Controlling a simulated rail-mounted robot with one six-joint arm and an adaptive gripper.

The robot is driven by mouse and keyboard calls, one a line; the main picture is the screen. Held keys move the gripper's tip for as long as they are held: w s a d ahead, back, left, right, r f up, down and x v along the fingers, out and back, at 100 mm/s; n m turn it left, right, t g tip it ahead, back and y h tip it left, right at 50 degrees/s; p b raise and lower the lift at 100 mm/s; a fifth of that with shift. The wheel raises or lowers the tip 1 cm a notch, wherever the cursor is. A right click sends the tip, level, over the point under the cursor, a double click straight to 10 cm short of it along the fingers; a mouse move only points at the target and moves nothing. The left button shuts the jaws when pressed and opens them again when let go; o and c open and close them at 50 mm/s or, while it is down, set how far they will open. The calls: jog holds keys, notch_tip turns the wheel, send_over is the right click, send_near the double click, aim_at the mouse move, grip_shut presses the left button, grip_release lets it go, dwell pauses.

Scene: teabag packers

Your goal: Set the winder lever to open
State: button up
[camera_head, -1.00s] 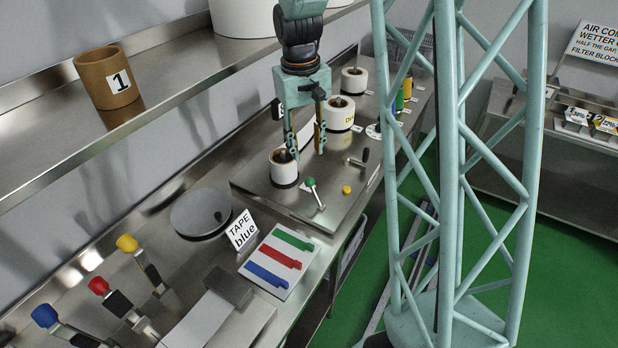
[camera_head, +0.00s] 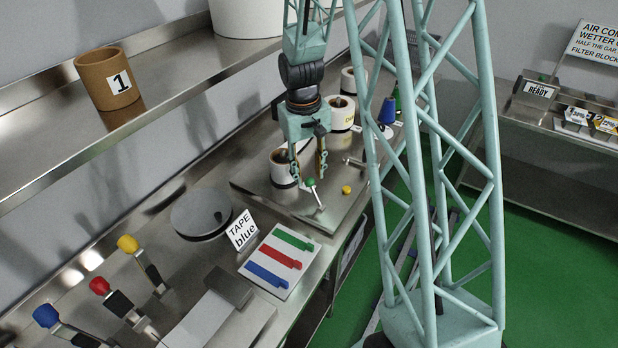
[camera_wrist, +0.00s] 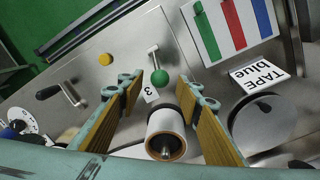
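The winder lever is a short metal rod (camera_head: 319,200) with a green knob (camera_head: 310,182), on the steel plate in the head view. In the wrist view, its green knob (camera_wrist: 154,83) lies between my fingertips, with its pivot further up the picture. My gripper (camera_head: 310,172) is open, pointing down, its fingers apart around or just above the knob. It also shows in the wrist view (camera_wrist: 157,84). I cannot tell whether either finger touches the knob. A small tag marked 3 (camera_wrist: 150,94) is by the lever.
A white roll (camera_head: 281,172) stands close beside the lever and my left-hand finger. A yellow button (camera_head: 346,190) and a black-handled crank (camera_wrist: 47,92) share the plate. The tape sign (camera_head: 241,230) and colour-striped board (camera_head: 278,262) are nearer the camera.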

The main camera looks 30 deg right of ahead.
jog(key=shift+d+f, duration=0.1)
jog(key=shift+f, duration=1.05)
grip_shut()
jog(key=shift+s+d+r, duration=0.1)
jog(key=shift+s, duration=0.2)
jog(key=shift+s+d+r+b, duration=0.1)
jog(key=shift+s+d+b, duration=0.2)
jog(key=shift+s+b, duration=0.3)
jog(key=s+d+f+b, duration=0.1)
jog(key=s+d+b, duration=0.2)
jog(key=s+b, duration=0.2)
jog(key=shift+s+d, duration=0.4)
jog(key=shift+s, duration=1.2)
